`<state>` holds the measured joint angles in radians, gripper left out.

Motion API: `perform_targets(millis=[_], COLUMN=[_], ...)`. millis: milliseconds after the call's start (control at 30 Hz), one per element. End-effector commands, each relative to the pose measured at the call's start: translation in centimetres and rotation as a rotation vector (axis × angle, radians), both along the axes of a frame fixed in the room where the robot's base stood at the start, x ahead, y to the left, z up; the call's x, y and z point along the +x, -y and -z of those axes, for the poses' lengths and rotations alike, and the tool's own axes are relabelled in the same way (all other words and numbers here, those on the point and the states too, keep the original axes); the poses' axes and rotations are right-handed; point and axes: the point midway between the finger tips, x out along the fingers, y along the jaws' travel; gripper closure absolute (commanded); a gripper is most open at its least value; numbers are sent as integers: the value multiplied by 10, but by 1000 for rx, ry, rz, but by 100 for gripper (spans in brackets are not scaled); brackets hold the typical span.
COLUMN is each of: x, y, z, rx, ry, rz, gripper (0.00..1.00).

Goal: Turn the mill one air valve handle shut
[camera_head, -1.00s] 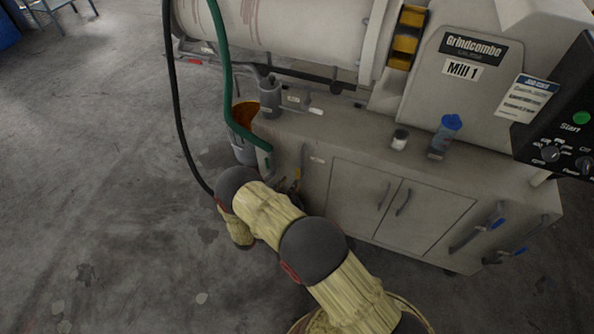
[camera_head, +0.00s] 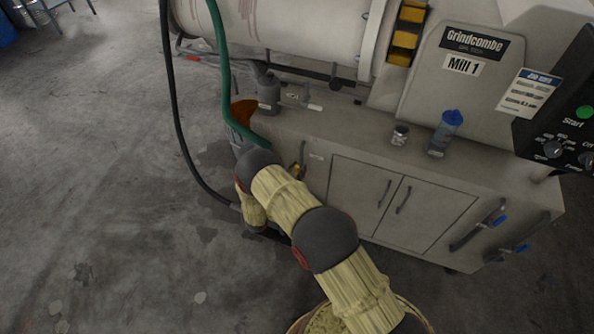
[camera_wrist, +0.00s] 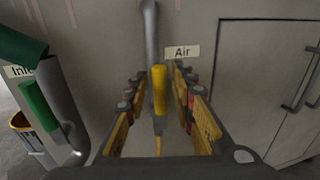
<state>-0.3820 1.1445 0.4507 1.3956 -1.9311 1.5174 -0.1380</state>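The air valve handle (camera_wrist: 160,88) is yellow and hangs lengthwise below a grey vertical pipe (camera_wrist: 150,30) on the cabinet front. A small "Air" label (camera_wrist: 182,52) sits just right of the pipe. In the head view a bit of the yellow handle (camera_head: 297,170) shows beside my arm. My gripper (camera_wrist: 158,80) is open in the wrist view, with one finger on each side of the handle. I see gaps on both sides and no clear contact. The gripper itself is mostly hidden behind my arm in the head view.
A green hose (camera_head: 226,95) and a black hose (camera_head: 175,120) hang left of the cabinet. A bucket (camera_wrist: 30,135) stands at lower left in the wrist view. Cabinet doors (camera_head: 400,205) are to the right. A jar (camera_head: 400,136) and blue-capped bottle (camera_head: 445,134) stand on top.

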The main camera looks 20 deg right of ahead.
Motion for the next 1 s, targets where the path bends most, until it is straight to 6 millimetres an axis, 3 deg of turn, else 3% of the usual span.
perform_targets(millis=[400, 1000], x=[0, 0], y=[0, 0], z=[0, 0], rx=[0, 0], ry=[0, 0], rz=[0, 0], gripper=[100, 100])
